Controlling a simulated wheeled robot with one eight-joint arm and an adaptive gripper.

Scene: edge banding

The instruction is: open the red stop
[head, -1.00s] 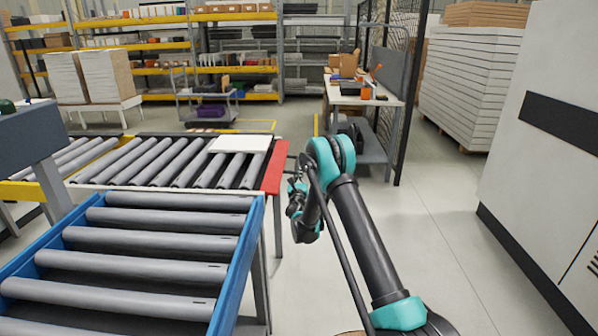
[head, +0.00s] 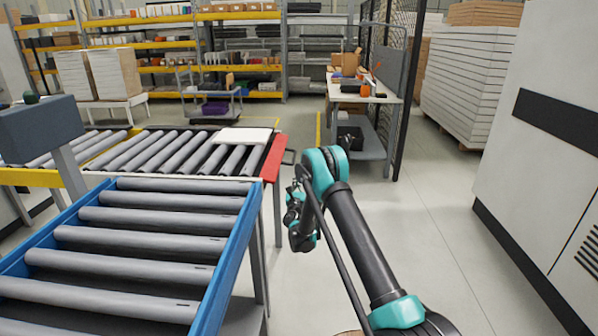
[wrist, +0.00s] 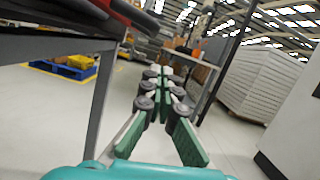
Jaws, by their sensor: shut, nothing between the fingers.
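The red stop (head: 272,158) is a flat red bar along the right end of the roller conveyor, beside a white panel (head: 244,135) lying on the rollers. In the wrist view, part of a red bar shows at the top left (wrist: 130,12), cut off by the edge. My gripper (wrist: 165,72) is shut and empty, pointing forward below and to the right of that red bar, apart from it. In the head view, my gripper (head: 292,192) is small and partly hidden by my arm, to the right of the conveyor's end.
A blue-framed roller conveyor (head: 225,270) stands at the near left. A grey machine cabinet (head: 545,140) is on the right. A workbench (head: 365,95) and a stack of white boards (head: 465,85) stand further back.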

